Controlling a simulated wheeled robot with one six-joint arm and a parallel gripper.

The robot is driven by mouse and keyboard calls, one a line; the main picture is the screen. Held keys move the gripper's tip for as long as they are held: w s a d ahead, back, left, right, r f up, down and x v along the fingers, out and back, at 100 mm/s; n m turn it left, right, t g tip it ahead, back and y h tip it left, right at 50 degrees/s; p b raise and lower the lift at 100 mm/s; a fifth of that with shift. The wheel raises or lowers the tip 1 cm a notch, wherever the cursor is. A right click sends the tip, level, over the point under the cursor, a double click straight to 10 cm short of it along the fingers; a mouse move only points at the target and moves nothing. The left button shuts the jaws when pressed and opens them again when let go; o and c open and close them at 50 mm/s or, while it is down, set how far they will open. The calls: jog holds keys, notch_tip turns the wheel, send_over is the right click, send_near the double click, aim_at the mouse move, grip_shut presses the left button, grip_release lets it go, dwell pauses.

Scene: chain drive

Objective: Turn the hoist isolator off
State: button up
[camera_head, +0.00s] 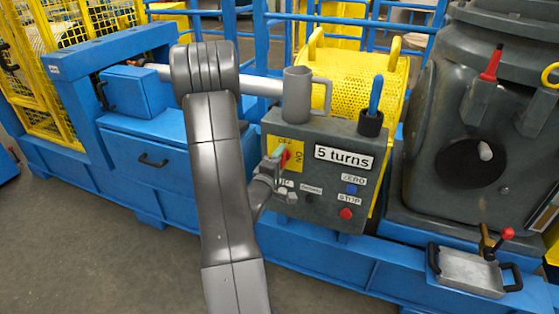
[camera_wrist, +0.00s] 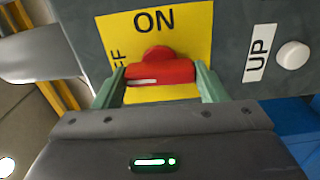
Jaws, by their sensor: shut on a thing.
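The hoist isolator is a red rotary handle (camera_wrist: 172,72) on a yellow plate (camera_wrist: 190,35) marked ON and, partly hidden, OFF. In the wrist view the handle lies crosswise, its white line on the left half, pointing towards the partly covered OFF lettering. ON is above it. My gripper (camera_wrist: 160,88) has its green fingers on both ends of the handle, shut on it. In the head view the handle (camera_head: 286,158) shows small, partly behind my gripper (camera_head: 277,161), on the left of the grey control box (camera_head: 325,205).
The box carries a "5 turns" sign (camera_head: 344,158), a blue ZERO button (camera_head: 351,189) and a red STOP button (camera_head: 346,213). A grey mug (camera_head: 297,95) and a holder with a blue-handled tool (camera_head: 371,122) stand on top. A white button (camera_wrist: 292,55) sits beside UP.

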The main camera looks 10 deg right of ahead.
jog(key=shift+n, duration=0.3)
dwell(0.4)
jog(key=o, duration=1)
jog(key=v, duration=1.4)
jog(key=shift+w, duration=0.1)
jog(key=x, duration=1.3)
jog(key=shift+w+d, duration=0.3)
